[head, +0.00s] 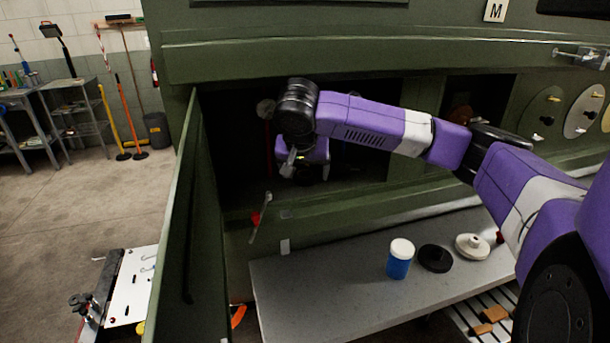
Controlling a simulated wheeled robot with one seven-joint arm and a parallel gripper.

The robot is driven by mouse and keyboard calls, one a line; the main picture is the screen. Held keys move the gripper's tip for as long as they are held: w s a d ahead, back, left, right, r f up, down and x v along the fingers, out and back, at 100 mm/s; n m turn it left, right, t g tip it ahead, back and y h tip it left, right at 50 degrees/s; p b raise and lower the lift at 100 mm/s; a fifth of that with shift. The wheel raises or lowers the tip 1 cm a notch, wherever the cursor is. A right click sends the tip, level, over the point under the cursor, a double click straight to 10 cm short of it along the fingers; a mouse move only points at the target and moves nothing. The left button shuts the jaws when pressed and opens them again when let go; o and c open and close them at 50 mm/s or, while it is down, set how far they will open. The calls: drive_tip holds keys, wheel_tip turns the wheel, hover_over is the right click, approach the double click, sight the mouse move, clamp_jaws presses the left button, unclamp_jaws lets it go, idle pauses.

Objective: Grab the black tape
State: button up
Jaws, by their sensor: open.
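A flat, round black thing (435,258), which may be the roll of black tape, lies on the grey bench top (330,300) at the lower right. It sits between a blue jar with a white lid (400,259) and a white round piece (472,246). My gripper (303,172) is at the mouth of the dark opening in the green panel, up and left of the black thing and well apart from it. It points downward and is open. Its fingertips are small and dark here, and I see nothing held between them.
A green door (185,220) stands open at the left of the dark opening. The left part of the bench is clear. A white-topped cart (132,285) stands at the lower left.

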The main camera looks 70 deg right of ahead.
drive_tip(key=shift+c, duration=0.4)
drive_tip(key=c, duration=1.4)
drive_tip(key=shift+o, duration=0.2)
drive_tip(key=shift+r+b, duration=0.1)
drive_tip(key=shift+b, duration=0.25)
